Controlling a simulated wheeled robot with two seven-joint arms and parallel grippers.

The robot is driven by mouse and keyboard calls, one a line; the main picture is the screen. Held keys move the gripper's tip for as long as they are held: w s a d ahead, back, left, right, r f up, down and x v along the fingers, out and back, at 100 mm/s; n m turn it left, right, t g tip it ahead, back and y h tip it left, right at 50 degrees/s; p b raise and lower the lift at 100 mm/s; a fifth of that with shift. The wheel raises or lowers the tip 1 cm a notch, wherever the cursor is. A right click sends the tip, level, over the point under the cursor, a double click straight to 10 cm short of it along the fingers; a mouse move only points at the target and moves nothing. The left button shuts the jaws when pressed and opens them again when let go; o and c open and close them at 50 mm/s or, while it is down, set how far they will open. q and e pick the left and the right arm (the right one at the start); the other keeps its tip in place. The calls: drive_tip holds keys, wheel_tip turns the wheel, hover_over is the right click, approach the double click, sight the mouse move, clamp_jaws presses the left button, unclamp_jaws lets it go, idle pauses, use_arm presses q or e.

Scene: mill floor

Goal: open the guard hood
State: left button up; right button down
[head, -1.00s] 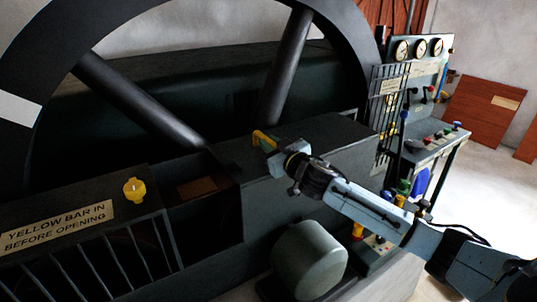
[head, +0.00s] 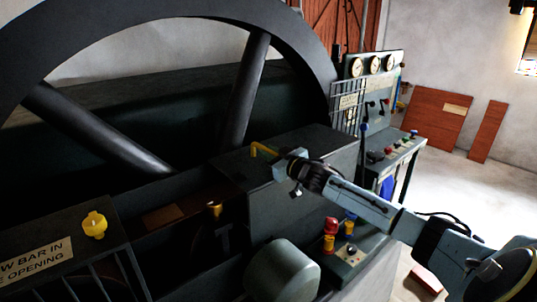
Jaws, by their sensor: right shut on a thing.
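The guard hood (head: 318,141) is a dark grey box cover beside the big flywheel (head: 245,90), in the middle of the head view. A yellow handle (head: 262,149) stands on its top near the left end. My right gripper (head: 274,156) is shut on this handle, its arm reaching in from the lower right. Left of the hood is an open gap in the casing, with a yellow-tipped part (head: 214,208) showing inside. My fingers partly hide the handle. My left gripper is not in view.
A yellow knob (head: 95,225) sits above a sign plate (head: 35,264) at the left. A motor (head: 283,272) stands below the hood. A control desk (head: 400,150) with gauges is at the right. Open floor lies beyond it.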

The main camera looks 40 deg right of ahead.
drive_tip(key=c, duration=1.4)
unclamp_jaws()
drive_tip(key=shift+o, duration=0.2)
drive_tip(key=shift+s+f, duration=0.1)
drive_tip(key=shift+s, duration=0.4)
drive_tip(key=s+b, duration=0.1)
drive_tip(key=s, duration=1.1)
drive_tip(key=shift+s, duration=0.15)
